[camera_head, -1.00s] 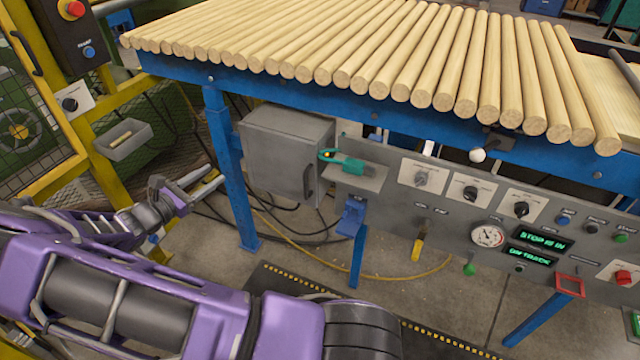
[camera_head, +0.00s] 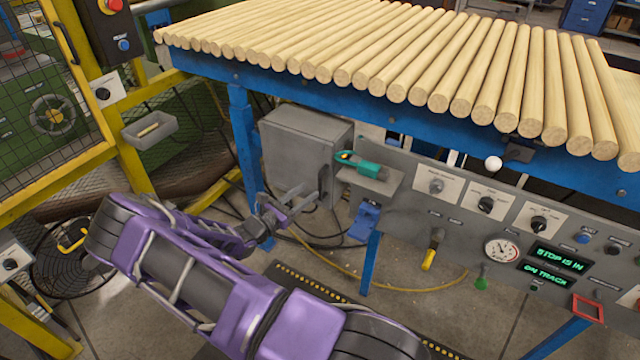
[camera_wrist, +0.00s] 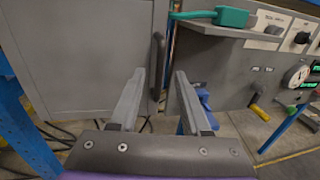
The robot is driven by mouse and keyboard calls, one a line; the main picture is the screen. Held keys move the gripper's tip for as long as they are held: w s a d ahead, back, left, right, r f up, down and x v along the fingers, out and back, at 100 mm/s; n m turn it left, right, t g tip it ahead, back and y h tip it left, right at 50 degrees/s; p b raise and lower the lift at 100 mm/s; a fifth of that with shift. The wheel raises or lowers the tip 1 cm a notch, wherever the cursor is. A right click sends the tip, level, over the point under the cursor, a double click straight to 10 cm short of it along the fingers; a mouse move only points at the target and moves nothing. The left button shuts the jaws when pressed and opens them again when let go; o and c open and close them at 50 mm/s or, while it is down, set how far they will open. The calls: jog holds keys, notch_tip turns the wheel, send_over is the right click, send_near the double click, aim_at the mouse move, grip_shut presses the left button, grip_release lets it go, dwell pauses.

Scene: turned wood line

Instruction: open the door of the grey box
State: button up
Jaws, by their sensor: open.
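The grey box (camera_head: 292,150) is fixed beside the blue table leg, under the table of wooden rods. Its door (camera_wrist: 85,55) is shut and fills the left of the wrist view. A dark upright handle (camera_wrist: 157,66) sits at the door's right edge; it also shows in the head view (camera_head: 322,184). My gripper (camera_head: 292,192) is in front of the lower right part of the door. In the wrist view my gripper (camera_wrist: 160,75) is open and empty, with its fingers pointing at the handle. The handle shows between the fingertips; I cannot tell whether they touch it.
A small shelf (camera_head: 385,184) with a green-handled tool (camera_head: 362,167) juts out just right of the box. The control panel (camera_head: 460,222) with knobs and displays continues to the right. The blue table leg (camera_head: 244,135) stands left of the box. A yellow hose lies on the floor below.

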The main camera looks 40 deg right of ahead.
aim_at(319, 183)
jog(key=d, duration=0.3)
jog(key=w+d, duration=0.1)
jog(key=d, duration=0.2)
jog(key=shift+w+d, duration=0.15)
jog(key=shift+d, duration=0.05)
grip_shut()
dwell(1.2)
